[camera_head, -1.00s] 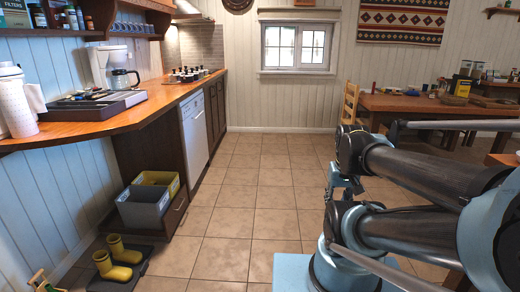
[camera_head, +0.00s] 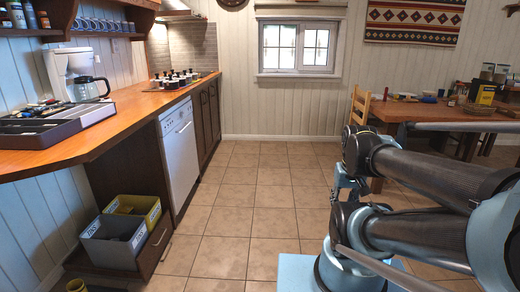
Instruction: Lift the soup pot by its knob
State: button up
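Several small dark pots with light parts stand close together on the cooktop (camera_head: 183,80), at the far end of the wooden counter along the left wall. They are too small for me to tell which one is the soup pot or to make out its knob. My arm's links fill the right side of the view, folded and well apart from the cooktop. My gripper is not in view, so I cannot see whether it holds anything.
The wooden counter (camera_head: 128,105) runs along the left, with a utensil tray (camera_head: 40,133), a coffee maker (camera_head: 73,72) and a dishwasher (camera_head: 180,150) below. Bins (camera_head: 113,240) stand low at left. A dining table (camera_head: 430,110) is at back right. The tiled floor (camera_head: 245,200) ahead is clear.

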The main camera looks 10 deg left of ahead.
aim_at(170, 84)
jog(key=u, duration=0.05)
jog(key=i, duration=1.05)
jog(key=u, duration=0.35)
jog(key=i, duration=1.05)
jog(key=u, duration=0.6)
jog(key=i, duration=1.65)
jog(key=u, duration=0.35)
